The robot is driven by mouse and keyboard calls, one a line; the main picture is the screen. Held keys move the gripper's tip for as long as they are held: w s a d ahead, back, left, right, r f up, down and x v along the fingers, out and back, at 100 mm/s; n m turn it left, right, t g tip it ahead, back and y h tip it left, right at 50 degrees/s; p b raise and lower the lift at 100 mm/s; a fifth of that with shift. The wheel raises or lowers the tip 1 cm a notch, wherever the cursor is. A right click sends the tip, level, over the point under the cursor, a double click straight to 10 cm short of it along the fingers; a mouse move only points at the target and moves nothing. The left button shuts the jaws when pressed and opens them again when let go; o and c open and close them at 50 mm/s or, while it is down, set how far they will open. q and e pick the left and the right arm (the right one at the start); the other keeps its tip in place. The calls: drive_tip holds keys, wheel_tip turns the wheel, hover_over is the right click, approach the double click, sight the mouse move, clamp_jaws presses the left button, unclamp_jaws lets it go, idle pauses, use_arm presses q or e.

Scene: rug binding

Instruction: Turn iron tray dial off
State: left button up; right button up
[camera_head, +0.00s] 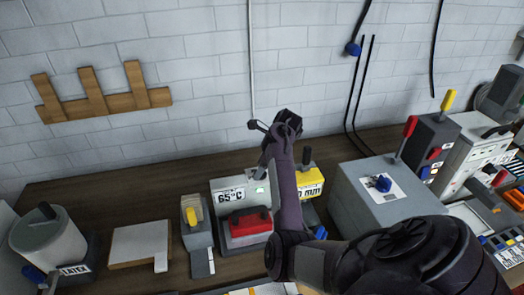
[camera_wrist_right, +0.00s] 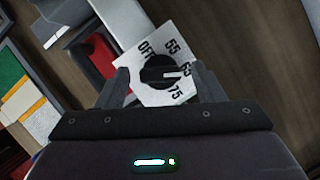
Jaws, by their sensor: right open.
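The iron tray (camera_head: 245,237) stands on the bench in the head view, with a red-handled iron (camera_head: 250,222) on it and a grey-white panel (camera_head: 228,197) reading 65°C behind. In the right wrist view the black dial (camera_wrist_right: 158,74) sits on a white plate marked OFF, 55, 65 and 75. Its white pointer line faces about the 65 mark. My right gripper (camera_wrist_right: 162,76) is open, with one fingertip on each side of the dial; I cannot tell whether they touch it. In the head view my right arm hides the dial. My left gripper is not in view.
A yellow-fronted box (camera_head: 311,183) stands just right of the tray, and a large grey box (camera_head: 385,195) further right. The brick wall (camera_head: 190,80) is close behind.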

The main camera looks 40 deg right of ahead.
drive_tip(key=c, duration=1)
drive_tip(key=shift+n, duration=0.3)
drive_tip(key=n+g+y, duration=0.1)
drive_tip(key=n, duration=0.2)
drive_tip(key=shift+w+d, duration=0.1)
drive_tip(key=shift+d, duration=0.05)
drive_tip(key=n+g, duration=0.1)
drive_tip(key=n, duration=0.3)
drive_tip(key=shift+y, duration=0.4)
drive_tip(key=n+g, duration=0.1)
drive_tip(key=n, duration=0.2)
drive_tip(key=shift+w+n+g, duration=0.15)
drive_tip(key=shift+n+g, duration=0.15)
drive_tip(key=shift+g, duration=0.1)
drive_tip(key=shift+w+n+g, duration=0.1)
drive_tip(key=shift+n+g, duration=0.6)
drive_tip(key=shift+n, duration=1.1)
